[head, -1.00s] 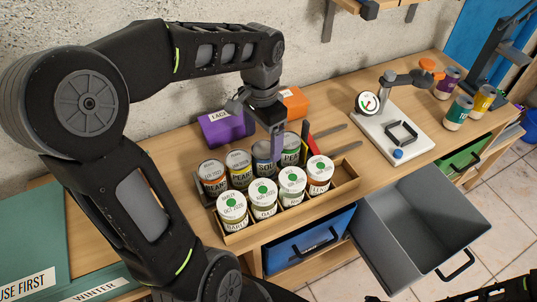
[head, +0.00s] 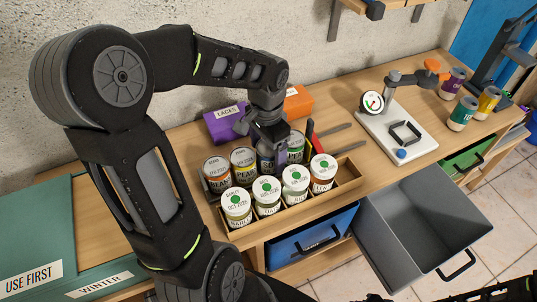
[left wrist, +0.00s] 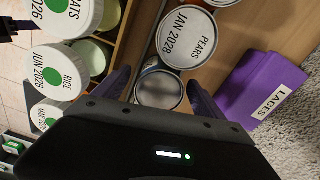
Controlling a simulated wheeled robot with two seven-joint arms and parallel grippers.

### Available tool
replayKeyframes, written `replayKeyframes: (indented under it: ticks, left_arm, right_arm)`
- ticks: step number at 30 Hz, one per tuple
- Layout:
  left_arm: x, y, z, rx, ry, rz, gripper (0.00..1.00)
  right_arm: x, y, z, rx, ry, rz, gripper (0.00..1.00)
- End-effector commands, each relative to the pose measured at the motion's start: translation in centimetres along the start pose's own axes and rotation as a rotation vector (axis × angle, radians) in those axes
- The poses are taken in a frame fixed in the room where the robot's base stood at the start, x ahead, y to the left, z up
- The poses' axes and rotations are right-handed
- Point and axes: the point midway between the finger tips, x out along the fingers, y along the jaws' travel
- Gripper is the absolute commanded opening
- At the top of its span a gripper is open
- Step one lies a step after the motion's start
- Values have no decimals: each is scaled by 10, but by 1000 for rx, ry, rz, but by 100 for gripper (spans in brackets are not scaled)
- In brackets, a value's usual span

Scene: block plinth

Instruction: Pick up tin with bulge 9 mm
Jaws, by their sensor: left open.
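Several tins stand in the back row of a wooden crate (head: 349,185), among them a beans tin (head: 217,181), a pears tin (head: 244,173) and a peas tin (head: 296,147). A soup tin (head: 265,162) stands between pears and peas. My left gripper (head: 272,156) is over the soup tin, pointing down and open. In the left wrist view, the shiny lid of this tin (left wrist: 158,89) lies between the spread fingers, beside the pears tin (left wrist: 186,38). No bulge figure is readable on the tins. My right gripper is not in view.
White-lidded jars (head: 267,189) fill the crate's front row. A purple laces box (head: 225,124) and an orange box (head: 298,101) stand behind. A dial gauge (head: 372,103) stands on a white base to the right. A grey drawer (head: 420,222) is open in front.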

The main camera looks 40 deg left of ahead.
Motion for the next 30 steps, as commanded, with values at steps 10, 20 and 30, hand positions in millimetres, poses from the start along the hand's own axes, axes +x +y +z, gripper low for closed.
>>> replayKeyframes:
  ticks: [10, 20, 30]
  left_arm:
    - [22, 0, 0, -1, 0, -1, 81]
    - [22, 0, 0, -1, 0, -1, 81]
    - [21, 0, 0, -1, 0, -1, 63]
  right_arm:
    - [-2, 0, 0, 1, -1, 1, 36]
    - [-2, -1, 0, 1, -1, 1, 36]
    - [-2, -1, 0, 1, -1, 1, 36]
